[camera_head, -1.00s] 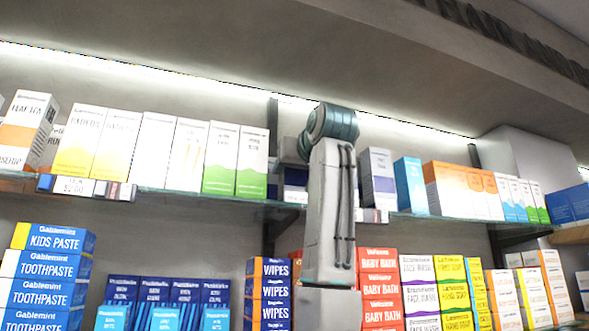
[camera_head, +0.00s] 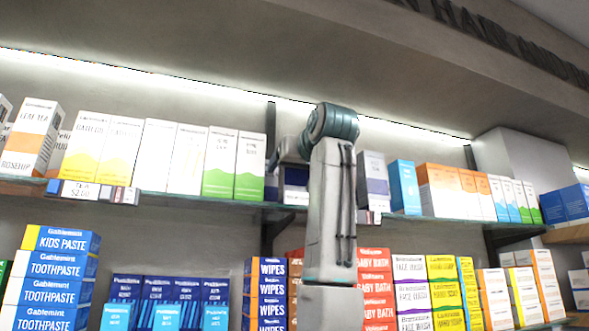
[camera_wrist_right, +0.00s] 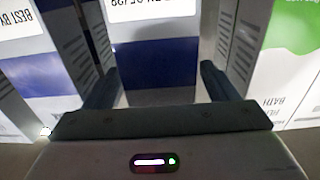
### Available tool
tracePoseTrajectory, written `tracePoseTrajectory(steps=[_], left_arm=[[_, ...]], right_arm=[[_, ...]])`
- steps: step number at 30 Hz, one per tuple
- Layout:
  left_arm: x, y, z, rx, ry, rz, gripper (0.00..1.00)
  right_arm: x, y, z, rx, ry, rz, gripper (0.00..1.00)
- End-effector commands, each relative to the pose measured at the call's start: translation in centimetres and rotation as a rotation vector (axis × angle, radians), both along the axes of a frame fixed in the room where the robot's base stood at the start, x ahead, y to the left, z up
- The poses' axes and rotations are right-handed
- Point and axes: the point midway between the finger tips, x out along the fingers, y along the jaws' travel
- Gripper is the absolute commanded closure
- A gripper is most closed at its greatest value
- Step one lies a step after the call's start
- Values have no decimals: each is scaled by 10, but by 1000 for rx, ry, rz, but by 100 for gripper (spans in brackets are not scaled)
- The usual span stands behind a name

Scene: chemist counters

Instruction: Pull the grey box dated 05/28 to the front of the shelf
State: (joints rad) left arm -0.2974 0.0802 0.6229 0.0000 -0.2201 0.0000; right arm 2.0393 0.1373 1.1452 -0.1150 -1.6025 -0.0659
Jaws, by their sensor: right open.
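My right gripper (camera_wrist_right: 165,45) is open on the upper shelf, its two fingers on either side of a box (camera_wrist_right: 155,65) with a white label and a dark blue band. The label is upside down in the wrist view and cut off at the top; its date appears to end in 05/28. Whether the fingers touch the box cannot be told. In the head view, my right gripper (camera_head: 291,150) is mostly hidden by my arm, and the box (camera_head: 296,178) shows only partly beside it. My left gripper is out of view.
Green-and-white boxes (camera_head: 250,165) stand left of the gripper. A grey and dark blue box (camera_head: 374,178) and a blue box (camera_head: 405,187) stand to the right of my arm. Price tags (camera_head: 92,191) line the shelf edge. Stacked boxes (camera_head: 375,290) fill the shelf below.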

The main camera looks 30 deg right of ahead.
Motion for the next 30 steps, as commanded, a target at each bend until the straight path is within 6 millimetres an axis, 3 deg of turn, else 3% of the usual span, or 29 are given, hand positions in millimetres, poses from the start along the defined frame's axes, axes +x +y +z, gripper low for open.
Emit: tracePoseTrajectory(steps=[5, 18, 24, 30], left_arm=[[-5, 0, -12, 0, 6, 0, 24], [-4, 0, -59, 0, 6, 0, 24], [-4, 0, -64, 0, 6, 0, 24], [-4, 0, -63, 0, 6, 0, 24]], right_arm=[[-12, 3, -3, -1, -3, 0, 20], [-91, 22, -3, 0, -3, 0, 20], [-105, 25, -1, 0, 0, 0, 20], [-105, 26, 0, 0, 0, 0, 20]])
